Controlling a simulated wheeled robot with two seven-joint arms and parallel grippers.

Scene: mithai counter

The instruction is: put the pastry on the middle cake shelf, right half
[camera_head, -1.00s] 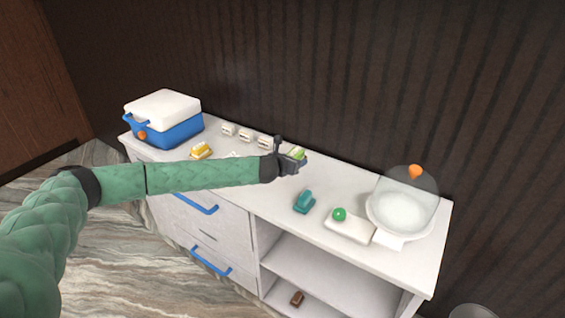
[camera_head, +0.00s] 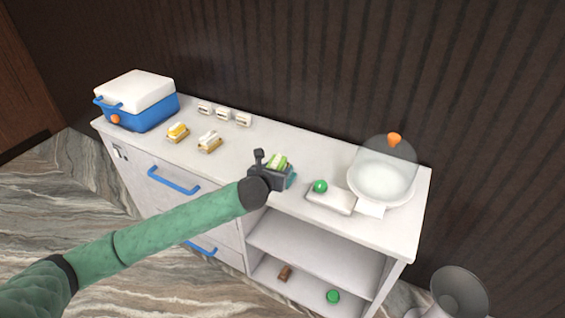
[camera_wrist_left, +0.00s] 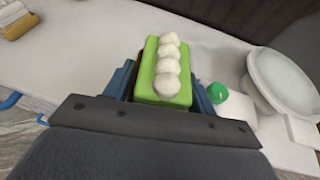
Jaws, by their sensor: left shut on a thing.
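My left gripper (camera_head: 272,172) is shut on a green pastry (camera_head: 278,161) with white cream dollops, above the counter top near its front edge. In the left wrist view the pastry (camera_wrist_left: 167,75) sits between the two blue fingers. The open right part of the counter unit has a middle shelf (camera_head: 315,248), whose visible surface looks bare. The gripper is above and left of this shelf. My right gripper is not in view.
Brown (camera_head: 285,273) and green (camera_head: 333,296) items lie on the bottom shelf.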

